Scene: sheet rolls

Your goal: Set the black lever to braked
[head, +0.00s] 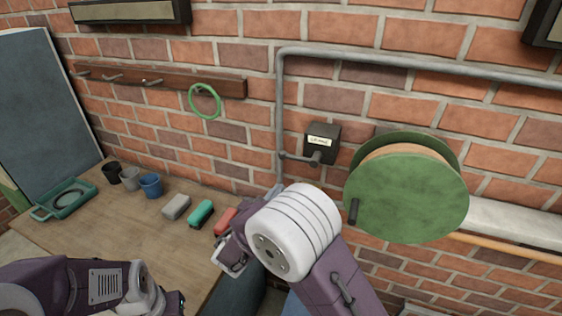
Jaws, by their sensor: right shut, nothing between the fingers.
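A dark box (322,139) with a pale label is fixed to the brick wall. A dark grey lever (300,157) sticks out from its lower front and points left, about level. The label is too small to read for certain. My right gripper (230,262) is shut and empty, low over the right end of the wooden table, well below and left of the lever. It is apart from the lever. My left arm comes in at the lower left, and its fingers are not visible.
A green reel (408,200) with a black handle (353,211) is on the wall right of the box. A grey pipe (281,110) runs beside the box. Cups, small blocks and a green tray (52,212) are on the table (130,240). A green ring (205,114) hangs from a rack.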

